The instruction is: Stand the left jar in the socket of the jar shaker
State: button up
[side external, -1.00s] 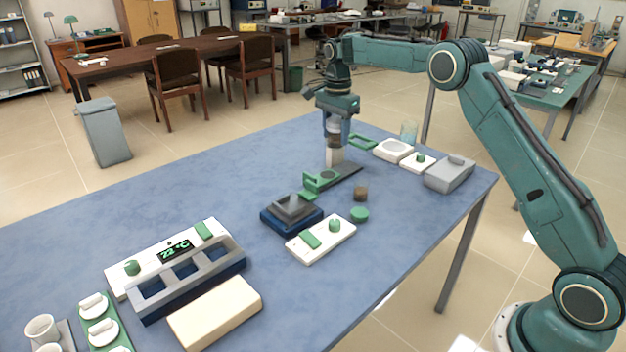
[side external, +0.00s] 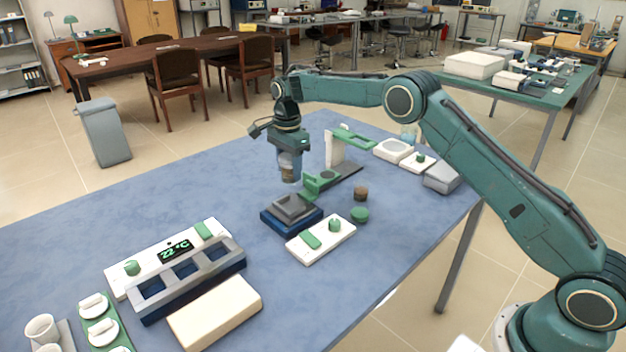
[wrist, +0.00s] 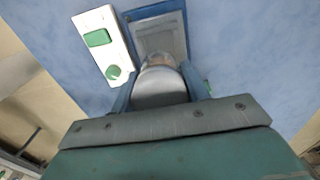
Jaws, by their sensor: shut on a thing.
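My gripper (side external: 289,158) is shut on a clear jar (side external: 288,174) with brownish contents low in it, held upright in the air. In the wrist view the jar (wrist: 160,88) shows its grey top between my blue fingers. The jar shaker (side external: 291,217), a dark blue base with a grey stepped top, stands below and slightly right of the jar, apart from it. In the wrist view the shaker (wrist: 160,30) lies just beyond the jar; its socket is not clear. Another clear jar-like vessel (side external: 408,131) stands at the far right of the bench.
A white control box (side external: 320,240) sits in front of the shaker. A stand with a white post and green arm (side external: 335,150) is close behind it. A brown piece (side external: 361,192) and a green disc (side external: 360,215) lie to the right.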

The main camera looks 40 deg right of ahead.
jog(key=shift+f, duration=0.15)
jog(key=shift+f, duration=2.7)
jog(key=shift+f, duration=1.35)
jog(key=o, duration=1.1)
jog(key=shift+c, duration=0.2)
jog(key=shift+o, duration=0.4)
jog(key=o, duration=0.3)
jog(key=shift+r, duration=0.15)
